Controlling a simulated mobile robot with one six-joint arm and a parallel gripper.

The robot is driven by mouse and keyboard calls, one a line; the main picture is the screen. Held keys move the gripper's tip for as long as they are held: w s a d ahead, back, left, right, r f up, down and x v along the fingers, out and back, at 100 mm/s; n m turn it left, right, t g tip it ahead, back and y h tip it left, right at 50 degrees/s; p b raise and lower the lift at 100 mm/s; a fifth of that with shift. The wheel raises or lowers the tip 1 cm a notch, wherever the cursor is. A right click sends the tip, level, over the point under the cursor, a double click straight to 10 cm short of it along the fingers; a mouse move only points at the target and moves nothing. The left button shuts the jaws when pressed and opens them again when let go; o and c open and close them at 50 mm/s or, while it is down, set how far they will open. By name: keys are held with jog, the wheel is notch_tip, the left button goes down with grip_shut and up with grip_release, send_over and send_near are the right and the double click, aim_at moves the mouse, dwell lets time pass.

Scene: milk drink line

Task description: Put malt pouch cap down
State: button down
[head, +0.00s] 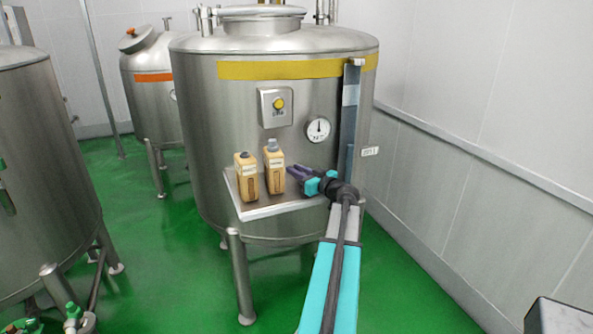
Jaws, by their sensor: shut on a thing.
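My gripper (291,171) reaches in from the right over the small steel shelf (290,201) on the front of the tank. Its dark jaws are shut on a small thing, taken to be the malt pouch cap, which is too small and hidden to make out. The jaws are just right of two tan pouches standing upright on the shelf. The right pouch (273,172) has a grey top. The left pouch (246,179) has a darker, lower top. Their labels are too small to read.
The large steel tank (225,110) stands right behind the shelf, with a yellow-button box (276,107) and a dial gauge (318,129) above it. The shelf's front right part is bare. Another tank (45,170) stands at the left.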

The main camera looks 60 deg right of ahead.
jog(key=shift+w+d+f, duration=0.15)
jog(key=shift+f, duration=0.1)
jog(key=shift+f, duration=0.2)
dwell(0.3)
jog(key=c, duration=1.6)
grip_release()
jog(key=shift+r, duration=0.25)
jog(key=b+v, duration=0.3)
jog(key=v, duration=0.9)
jog(key=shift+f, duration=0.1)
